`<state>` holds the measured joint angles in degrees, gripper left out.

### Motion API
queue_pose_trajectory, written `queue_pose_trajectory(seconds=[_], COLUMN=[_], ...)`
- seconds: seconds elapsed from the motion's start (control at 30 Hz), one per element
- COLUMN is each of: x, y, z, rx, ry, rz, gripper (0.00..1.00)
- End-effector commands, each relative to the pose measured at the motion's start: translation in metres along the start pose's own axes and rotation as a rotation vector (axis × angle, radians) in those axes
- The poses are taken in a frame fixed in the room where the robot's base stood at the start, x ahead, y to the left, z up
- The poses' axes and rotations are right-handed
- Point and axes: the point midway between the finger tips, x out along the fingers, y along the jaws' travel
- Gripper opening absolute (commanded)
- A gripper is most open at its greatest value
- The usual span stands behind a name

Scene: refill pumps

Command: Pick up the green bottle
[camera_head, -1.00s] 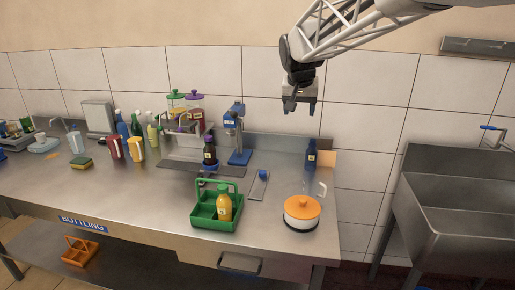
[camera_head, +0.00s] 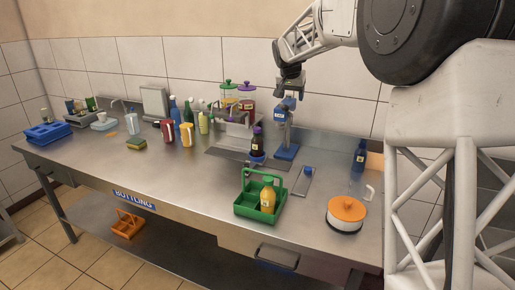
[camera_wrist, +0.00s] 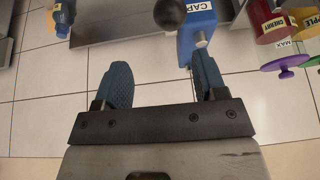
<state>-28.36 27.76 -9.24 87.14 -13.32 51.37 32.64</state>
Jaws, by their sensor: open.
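My gripper (camera_head: 290,92) is high over the back of the bench, by the top of the blue capping press (camera_head: 285,128). In the wrist view its two fingers (camera_wrist: 162,78) are apart with nothing between them. A small dark-green bottle (camera_head: 91,103) stands among other bottles in a grey crate at the far left of the bench. A pale yellow-green bottle (camera_head: 203,120) stands mid-bench near the bottle row.
A green carrier (camera_head: 243,211) holds an orange bottle (camera_head: 268,200). A dark bottle (camera_head: 256,142) stands by the press, and a blue bottle (camera_head: 359,155) at the right. An orange-lidded pot (camera_head: 346,214) and blue tray (camera_head: 50,131) are at the bench ends. The front left is clear.

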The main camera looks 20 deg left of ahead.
Motion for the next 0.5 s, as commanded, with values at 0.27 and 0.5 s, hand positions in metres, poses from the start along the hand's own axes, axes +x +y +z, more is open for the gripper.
queue_pose_trajectory(seconds=[0.27,0.5], x=[0.037,0.065], y=[-0.069,-0.122], z=[-0.019,-0.027], rx=[-0.004,-0.004], ry=[0.022,0.037], rz=[-0.015,-0.027], gripper=[0.65,0.65])
